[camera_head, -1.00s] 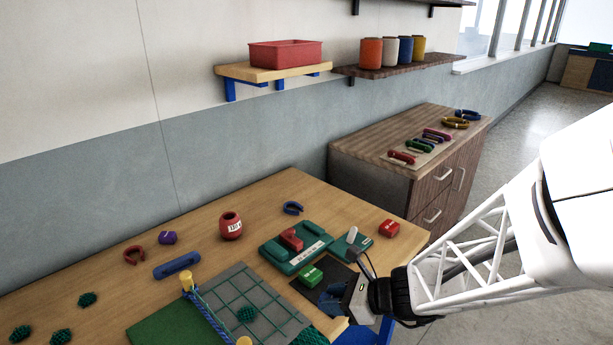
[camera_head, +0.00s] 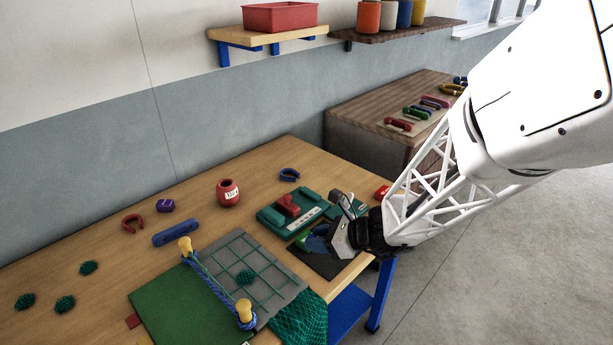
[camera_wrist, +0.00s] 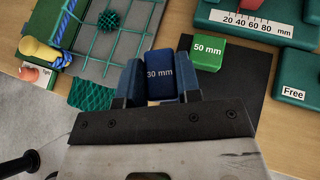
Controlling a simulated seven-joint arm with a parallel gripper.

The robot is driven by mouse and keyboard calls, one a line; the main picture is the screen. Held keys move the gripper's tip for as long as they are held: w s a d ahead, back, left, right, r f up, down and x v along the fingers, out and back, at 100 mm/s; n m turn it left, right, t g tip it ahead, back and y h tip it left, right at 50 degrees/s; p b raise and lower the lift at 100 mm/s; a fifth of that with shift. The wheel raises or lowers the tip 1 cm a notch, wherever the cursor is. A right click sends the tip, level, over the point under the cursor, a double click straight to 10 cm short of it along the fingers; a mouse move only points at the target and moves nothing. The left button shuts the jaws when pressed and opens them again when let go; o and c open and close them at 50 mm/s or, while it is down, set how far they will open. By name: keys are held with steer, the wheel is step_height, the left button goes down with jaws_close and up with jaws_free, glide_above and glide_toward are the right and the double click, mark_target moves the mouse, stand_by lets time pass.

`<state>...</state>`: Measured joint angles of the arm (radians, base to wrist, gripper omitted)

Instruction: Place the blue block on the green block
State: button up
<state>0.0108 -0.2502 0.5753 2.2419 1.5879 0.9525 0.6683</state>
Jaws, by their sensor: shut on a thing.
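The blue block (camera_wrist: 160,73), labelled 30 mm, is between the two blue fingers of my gripper (camera_wrist: 160,84) in the wrist view. My gripper is shut on it. The green block (camera_wrist: 207,53), labelled 50 mm, sits on a black mat (camera_wrist: 247,82), just right of the right finger and apart from the blue block. In the head view my gripper (camera_head: 320,241) is over the mat at the table's front right. It hides much of both blocks there. The height of the blue block above the mat is hard to tell.
A green gauge base (camera_head: 270,221) with a red slider (camera_head: 288,206) stands behind the mat. Left of the mat are a grey grid board (camera_head: 225,266) and a rope between yellow posts (camera_head: 245,311). The back left of the table has free room.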

steer(key=w, duration=0.2)
steer(key=w+a, duration=0.1)
steer(key=w, duration=0.2)
steer(key=w+a, duration=0.1)
steer(key=w, duration=0.2)
steer(key=shift+f, duration=0.4)
steer(key=shift+f, duration=0.1)
steer(key=shift+f, duration=1.65)
steer(key=shift+f, duration=0.1)
steer(key=o, duration=0.9)
steer(key=shift+s, duration=0.1)
steer(key=shift+v, duration=6.05)
